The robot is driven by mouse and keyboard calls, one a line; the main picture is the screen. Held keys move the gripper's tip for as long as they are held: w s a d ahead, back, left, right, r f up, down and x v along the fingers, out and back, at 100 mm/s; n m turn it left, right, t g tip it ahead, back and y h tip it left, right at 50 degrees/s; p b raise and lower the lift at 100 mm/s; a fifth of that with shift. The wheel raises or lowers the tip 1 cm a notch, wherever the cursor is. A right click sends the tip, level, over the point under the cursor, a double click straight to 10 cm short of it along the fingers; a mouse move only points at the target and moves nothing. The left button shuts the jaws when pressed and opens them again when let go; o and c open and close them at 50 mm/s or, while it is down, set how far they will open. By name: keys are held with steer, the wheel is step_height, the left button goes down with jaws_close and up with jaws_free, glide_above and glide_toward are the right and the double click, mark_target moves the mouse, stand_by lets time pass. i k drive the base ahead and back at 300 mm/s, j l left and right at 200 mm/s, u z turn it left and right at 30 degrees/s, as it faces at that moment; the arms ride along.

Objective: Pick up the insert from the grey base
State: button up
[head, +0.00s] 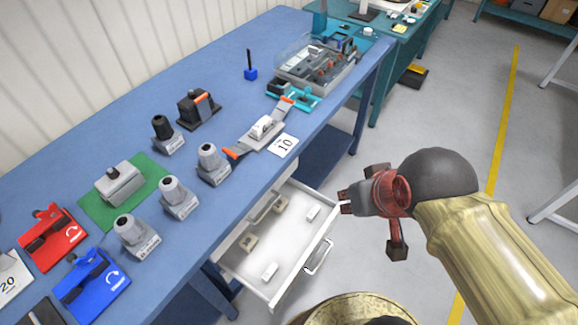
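A small white block, which looks like the insert (263,125), sits on a flat grey base (263,137) with orange-ended levers at two ends, on the blue bench beside a card marked 10. Which piece the task means is not fully certain, as other grey holders stand nearby. My gripper (386,210) is in the air to the right of the bench and open drawer, well apart from the base. Its fingers look spread, and nothing shows between them.
An open white drawer (290,262) with small white and tan blocks juts from the bench (150,88). Several grey holders (177,197), a grey box (118,182) on a green mat and a clear bin (318,62) stand on the bench.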

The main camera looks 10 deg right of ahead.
mark_target(259, 129)
steer(key=i+l+u, duration=0.1)
steer(key=u, duration=1)
steer(key=l+u, duration=0.35)
steer(key=l, duration=0.25)
steer(key=l+u, duration=0.35)
steer(key=l, duration=0.25)
steer(key=l+u, duration=0.3)
steer(key=l, duration=0.35)
steer(key=k+l+u, duration=0.15)
steer(key=l+u, duration=0.2)
steer(key=l, duration=0.2)
steer(key=k+l, duration=0.1)
steer(key=l, duration=0.3)
steer(key=k+l, duration=0.1)
steer(key=l, duration=0.25)
steer(key=k+l, duration=0.1)
steer(key=l, duration=0.3)
steer(key=k+l, duration=0.15)
steer(key=l, duration=0.2)
steer(key=k+l, duration=0.1)
steer(key=l, duration=0.3)
steer(key=i+l, duration=0.4)
steer(key=i+j+u, duration=0.05)
